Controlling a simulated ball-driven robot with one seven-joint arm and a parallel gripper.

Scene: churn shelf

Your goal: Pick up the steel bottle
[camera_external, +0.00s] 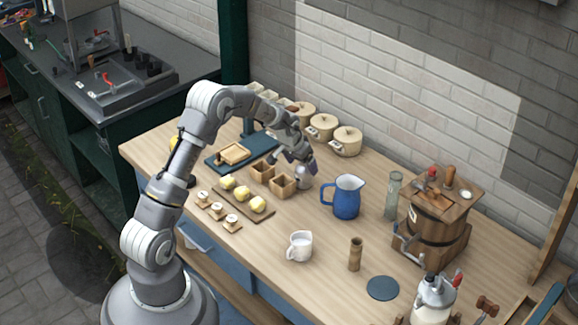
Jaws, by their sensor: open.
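The steel bottle appears to be the small, shiny silver-grey vessel (303,179) on the wooden table, behind the small wooden boxes and left of the blue jug. My gripper (300,165) points down right over it, with its fingers at the bottle's top. The gripper is open. Its fingers hide the upper part of the bottle, and I cannot tell whether they touch it.
A blue jug (347,197) stands right of the bottle. Small wooden boxes (283,186) stand close in front. Cream lidded pots (346,141) line the wall. A wooden churn (434,220) stands at the right. Bare table lies ahead of a white pitcher (300,246).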

